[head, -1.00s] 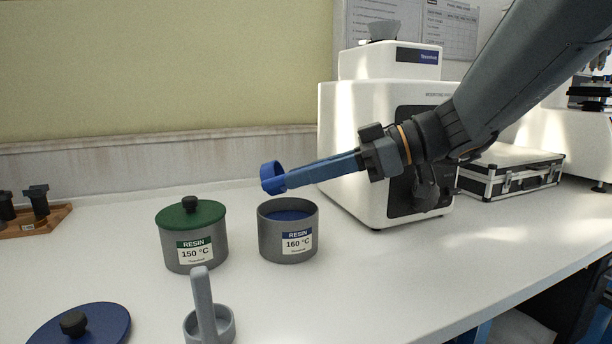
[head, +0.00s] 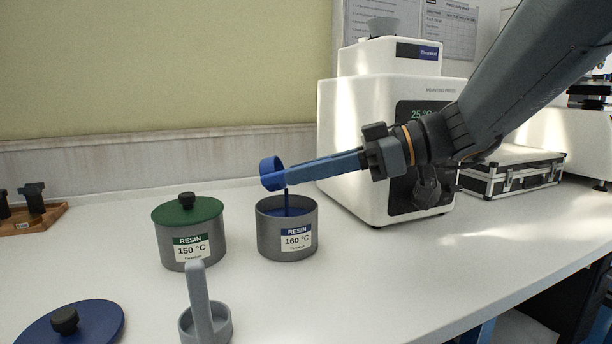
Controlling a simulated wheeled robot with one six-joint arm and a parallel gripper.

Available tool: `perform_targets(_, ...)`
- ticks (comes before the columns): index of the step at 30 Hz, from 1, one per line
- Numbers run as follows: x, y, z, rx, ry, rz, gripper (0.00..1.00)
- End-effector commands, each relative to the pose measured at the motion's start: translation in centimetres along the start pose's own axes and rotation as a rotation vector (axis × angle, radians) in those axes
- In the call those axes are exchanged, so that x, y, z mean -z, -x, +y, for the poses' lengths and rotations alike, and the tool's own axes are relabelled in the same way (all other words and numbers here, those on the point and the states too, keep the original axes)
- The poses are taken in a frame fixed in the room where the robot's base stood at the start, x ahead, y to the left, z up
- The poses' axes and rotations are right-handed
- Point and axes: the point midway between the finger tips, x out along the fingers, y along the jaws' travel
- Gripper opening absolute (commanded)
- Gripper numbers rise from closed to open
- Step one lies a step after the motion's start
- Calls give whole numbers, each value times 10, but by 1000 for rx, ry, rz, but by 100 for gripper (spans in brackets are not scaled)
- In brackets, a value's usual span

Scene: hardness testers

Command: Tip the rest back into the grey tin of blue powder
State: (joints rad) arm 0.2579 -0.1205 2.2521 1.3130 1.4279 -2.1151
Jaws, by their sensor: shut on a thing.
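The grey tin of blue powder (head: 270,238), labelled RESIN 160 °C, stands uncovered on the bench, with blue powder (head: 292,211) inside. My gripper (head: 368,159) is shut on the handle of a blue scoop (head: 271,173). The scoop's round cup is over the left part of the open tin, clear of its rim, and is tilted. A thin dark blue stream falls from the scoop into the tin. How much powder is left in the cup is hidden.
A grey tin with a green lid (head: 188,210), labelled 150 °C, stands close on the left. A grey scoop (head: 205,322) and a blue lid (head: 72,325) lie in front. A white press (head: 340,135) stands behind right. The bench right of the tin is clear.

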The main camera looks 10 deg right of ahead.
Motion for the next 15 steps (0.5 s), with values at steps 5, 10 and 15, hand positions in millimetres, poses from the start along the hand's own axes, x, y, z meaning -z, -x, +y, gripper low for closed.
perform_targets(5,-2,0,0,-1,1,18,0)
perform_targets(10,-3,0,0,0,1,37,0)
perform_targets(15,-5,1,0,-1,1,54,0)
